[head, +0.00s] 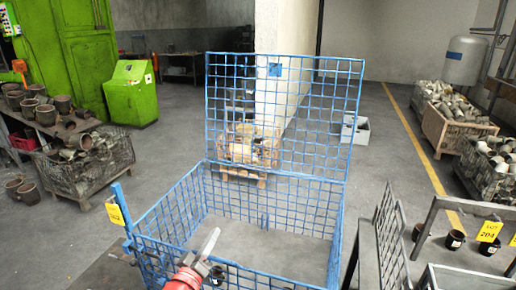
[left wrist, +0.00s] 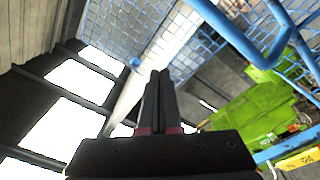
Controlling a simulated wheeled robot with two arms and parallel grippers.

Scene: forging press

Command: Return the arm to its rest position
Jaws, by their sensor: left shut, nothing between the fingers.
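My left gripper (head: 208,243) shows at the bottom centre of the head view, its red arm end coming in from the low edge. It is over the front part of the blue wire basket (head: 165,215), whose tall mesh back panel (head: 285,110) stands upright. In the left wrist view the two dark fingers (left wrist: 157,85) lie together, shut, with nothing between them. Blue basket bars (left wrist: 235,35) cross the upper right of that view. My right gripper is not in view.
A yellow tag (head: 115,214) hangs at the basket's left corner. A metal rack (head: 385,240) stands close on the right. A green machine (head: 131,92) and bins of dark pots (head: 85,160) are at left. Open grey floor lies behind the basket.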

